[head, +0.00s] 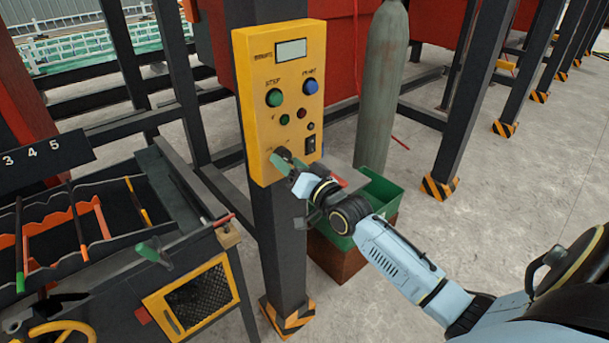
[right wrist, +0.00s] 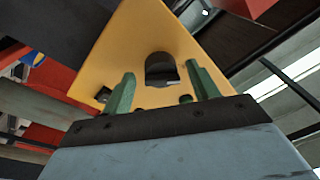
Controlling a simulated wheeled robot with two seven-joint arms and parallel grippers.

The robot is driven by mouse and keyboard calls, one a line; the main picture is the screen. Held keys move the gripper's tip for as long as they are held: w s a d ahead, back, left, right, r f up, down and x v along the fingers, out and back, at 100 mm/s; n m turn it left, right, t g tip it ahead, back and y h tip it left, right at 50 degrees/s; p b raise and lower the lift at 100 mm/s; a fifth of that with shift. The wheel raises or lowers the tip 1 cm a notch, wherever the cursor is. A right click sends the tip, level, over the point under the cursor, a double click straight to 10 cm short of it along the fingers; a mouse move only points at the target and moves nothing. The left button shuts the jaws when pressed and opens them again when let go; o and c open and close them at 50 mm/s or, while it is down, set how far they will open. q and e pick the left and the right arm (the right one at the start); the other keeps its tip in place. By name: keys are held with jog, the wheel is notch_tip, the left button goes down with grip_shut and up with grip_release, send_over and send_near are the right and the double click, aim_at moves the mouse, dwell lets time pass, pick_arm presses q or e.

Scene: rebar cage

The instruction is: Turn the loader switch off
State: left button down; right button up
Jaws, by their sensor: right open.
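The yellow control box (head: 262,100) is fixed to a dark post. A black rotary knob (head: 283,153) sits at its lower left, partly hidden by my right gripper (head: 291,166). The right gripper is open, with its green fingers pointing at the panel. In the right wrist view the knob (right wrist: 162,70) shows between the two green fingertips, with a gap on each side; contact cannot be told. A black rocker switch (head: 311,144) is right of the knob. I cannot read which control is labelled loader. My left gripper is not in view.
The box also has a green button (head: 274,98), a blue button (head: 311,86) and a small display (head: 291,50). A grey gas cylinder (head: 383,90) and a green bin (head: 379,196) stand to the right. A machine with a rack of rods (head: 75,225) is left.

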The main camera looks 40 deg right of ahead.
jog(key=s+d+f, duration=0.1)
jog(key=s, duration=1.2)
jog(key=shift+f+b, duration=0.2)
jog(key=shift+b, duration=0.2)
jog(key=shift+w, duration=0.1)
jog(key=s+f+n+g+h+b, duration=0.1)
jog(key=s+f+g, duration=0.2)
jog(key=f, duration=0.9)
jog(key=s+f+g+b, duration=0.1)
jog(key=s+f+g, duration=0.1)
jog(key=f, duration=1)
jog(key=s+f+n+g+h+b, duration=0.1)
jog(key=s+f+g, duration=0.2)
jog(key=f, duration=0.8)
jog(key=s+a+f+n+g+b, duration=0.1)
jog(key=s+a+f+g, duration=0.1)
jog(key=s+f, duration=0.5)
jog(key=s+a+f+n+g, duration=0.1)
jog(key=s+a+f+g, duration=0.15)
jog(key=s+f, duration=0.4)
jog(key=s+a+f+n+g+b, duration=0.1)
jog(key=s+a+f+n+g, duration=0.1)
jog(key=s+f, duration=0.4)
jog(key=s+a+f+n+g+b, duration=0.1)
jog(key=s+a+f+n+g, duration=0.1)
jog(key=s, duration=0.9)
notch_tip(320, 180, down, 4)
jog(key=shift+s+a+r+g, duration=0.1)
jog(key=shift+s+a+g, duration=0.15)
jog(key=shift+a+g, duration=0.7)
